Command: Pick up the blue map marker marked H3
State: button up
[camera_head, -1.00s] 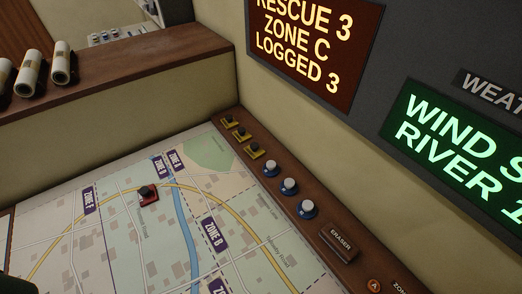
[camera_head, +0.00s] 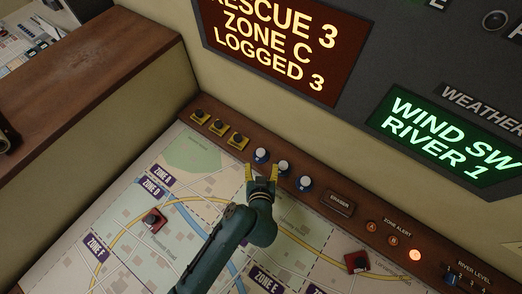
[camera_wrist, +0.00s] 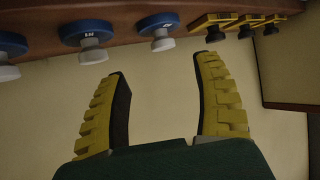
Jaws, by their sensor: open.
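Three blue markers with pale knobs stand in a row on the brown ledge: the left one (camera_head: 261,157), the middle one (camera_head: 283,168) and the right one (camera_head: 304,183). Their labels are too small to read surely, so I cannot tell which is H3. My gripper (camera_head: 262,173) is open and empty, its yellow fingers just short of the left and middle markers. In the wrist view the order is reversed. There, one blue marker (camera_wrist: 160,24) lies beyond the gap between my fingertips (camera_wrist: 160,66), and the middle one (camera_wrist: 86,34) is left of it.
Several yellow markers (camera_head: 217,127) sit left of the blue ones on the ledge. A brown eraser (camera_head: 338,203) lies to their right, then zone alert buttons (camera_head: 393,240). Red markers (camera_head: 153,218) (camera_head: 357,262) stand on the map (camera_head: 190,265). The wall with screens rises behind.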

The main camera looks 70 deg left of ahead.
aim_at(261, 153)
jog(key=x, duration=0.9)
jog(key=shift+s+a+f, duration=0.1)
jog(key=shift+s+a, duration=0.05)
jog(key=shift+s, duration=0.05)
grip_shut()
